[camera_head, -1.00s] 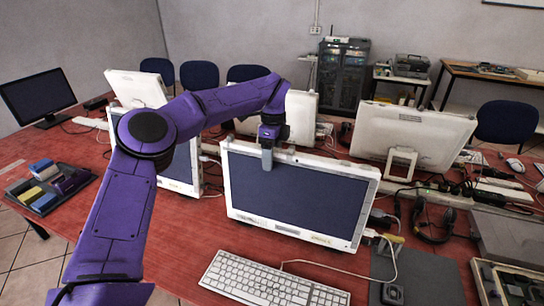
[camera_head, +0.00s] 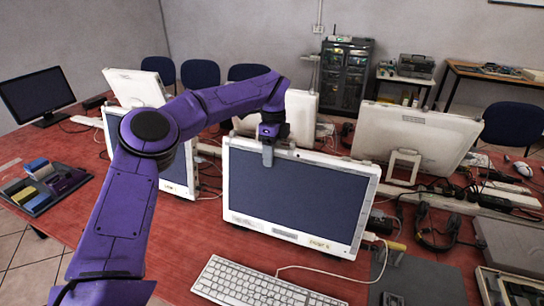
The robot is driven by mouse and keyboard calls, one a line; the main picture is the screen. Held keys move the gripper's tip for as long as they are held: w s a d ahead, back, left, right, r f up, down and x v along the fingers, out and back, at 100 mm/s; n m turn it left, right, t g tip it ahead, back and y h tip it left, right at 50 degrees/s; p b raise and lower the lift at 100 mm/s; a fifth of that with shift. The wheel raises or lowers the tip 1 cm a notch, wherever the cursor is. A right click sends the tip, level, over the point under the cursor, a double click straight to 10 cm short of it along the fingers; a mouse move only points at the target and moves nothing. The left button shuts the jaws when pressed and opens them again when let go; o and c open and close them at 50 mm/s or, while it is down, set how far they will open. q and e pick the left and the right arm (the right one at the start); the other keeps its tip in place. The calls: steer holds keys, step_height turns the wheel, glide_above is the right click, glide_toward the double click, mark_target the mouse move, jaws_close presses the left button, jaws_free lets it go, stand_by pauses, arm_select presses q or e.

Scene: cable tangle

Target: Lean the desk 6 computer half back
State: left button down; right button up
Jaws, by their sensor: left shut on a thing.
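The white-framed computer (camera_head: 295,199) stands in the middle of the red desk (camera_head: 190,240), its dark screen facing me. Labels show along its lower frame. My left gripper (camera_head: 268,152) reaches over from the left and is shut on the computer's top edge, left of the edge's middle. The fingers cover a small part of the frame and screen top. The computer's stand is hidden behind it. My right gripper is not in view.
A white keyboard (camera_head: 262,284) lies in front of the computer. Another white computer (camera_head: 415,140) stands behind right, with cables and headphones (camera_head: 438,228) near it. A tray of coloured blocks (camera_head: 44,186) lies at left. Desk is bare at front left.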

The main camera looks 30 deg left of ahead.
arm_select(q)
steer(key=c, duration=1.9)
jaws_free()
steer(key=shift+w+f, duration=0.35)
steer(key=shift+s+r, duration=0.1)
steer(key=shift+s, duration=0.15)
jaws_close()
steer(key=o, duration=1.3)
jaws_free()
steer(key=shift+s+d+r, duration=0.1)
steer(key=shift+s+r, duration=0.15)
steer(key=shift+s, duration=0.15)
steer(key=shift+c, duration=0.2)
steer(key=shift+o, duration=0.2)
steer(key=shift+s+d, duration=0.1)
steer(key=shift+w+f, duration=0.15)
steer(key=shift+w, duration=0.15)
steer(key=shift+w+a, duration=0.1)
steer(key=shift+a, duration=0.15)
steer(key=r, duration=1)
steer(key=shift+w+d+r, duration=0.1)
steer(key=shift+w+r, duration=0.15)
steer(key=shift+r, duration=0.05)
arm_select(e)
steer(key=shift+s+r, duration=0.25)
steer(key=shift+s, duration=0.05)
